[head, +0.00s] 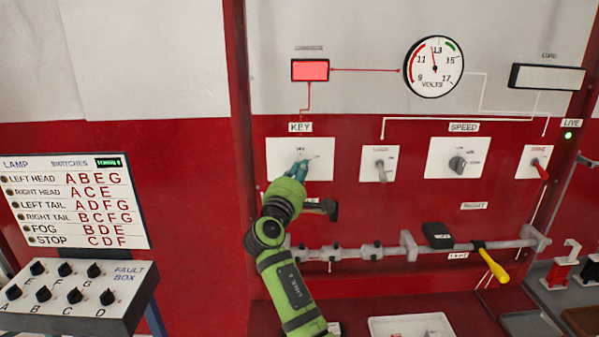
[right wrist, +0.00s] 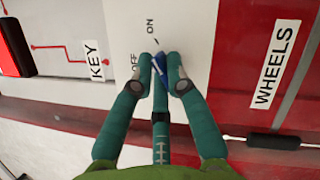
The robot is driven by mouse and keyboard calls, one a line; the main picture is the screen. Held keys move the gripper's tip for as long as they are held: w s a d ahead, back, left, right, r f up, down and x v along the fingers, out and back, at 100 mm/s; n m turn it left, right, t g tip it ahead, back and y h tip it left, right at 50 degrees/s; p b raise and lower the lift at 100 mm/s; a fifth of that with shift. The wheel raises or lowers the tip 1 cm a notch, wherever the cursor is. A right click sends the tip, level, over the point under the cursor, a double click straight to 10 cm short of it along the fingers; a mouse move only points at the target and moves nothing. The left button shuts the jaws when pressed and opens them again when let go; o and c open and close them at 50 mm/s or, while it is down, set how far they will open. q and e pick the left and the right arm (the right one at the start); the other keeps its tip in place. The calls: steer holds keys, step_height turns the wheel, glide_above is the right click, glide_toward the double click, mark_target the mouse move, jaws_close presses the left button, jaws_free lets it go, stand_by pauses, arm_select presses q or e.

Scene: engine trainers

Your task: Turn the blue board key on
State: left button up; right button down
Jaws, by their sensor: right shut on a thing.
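The white key panel (head: 328,150) is on the red board under the KEY label, and it also shows in the right wrist view (right wrist: 200,30). My right gripper (head: 299,168) reaches up to it from below. In the right wrist view its two teal fingertips (right wrist: 160,70) are shut on the blue key (right wrist: 160,70), one on each side. The key sits close to the printed OFF, with ON further up the panel. The fingers hide part of the key, and I cannot tell which mark it points to. My left gripper is not in view.
Right of the key panel are a grey switch (head: 380,170), a black speed knob (head: 457,163) and a red-handled switch (head: 541,170). A red lit box (head: 310,70) is above. A metal rail (head: 390,250) with a yellow handle (head: 494,267) runs below. The fault box (head: 75,295) stands left.

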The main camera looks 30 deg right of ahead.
steer(key=c, duration=1.2)
jaws_free()
steer(key=v, duration=1.2)
steer(key=shift+w, duration=0.1)
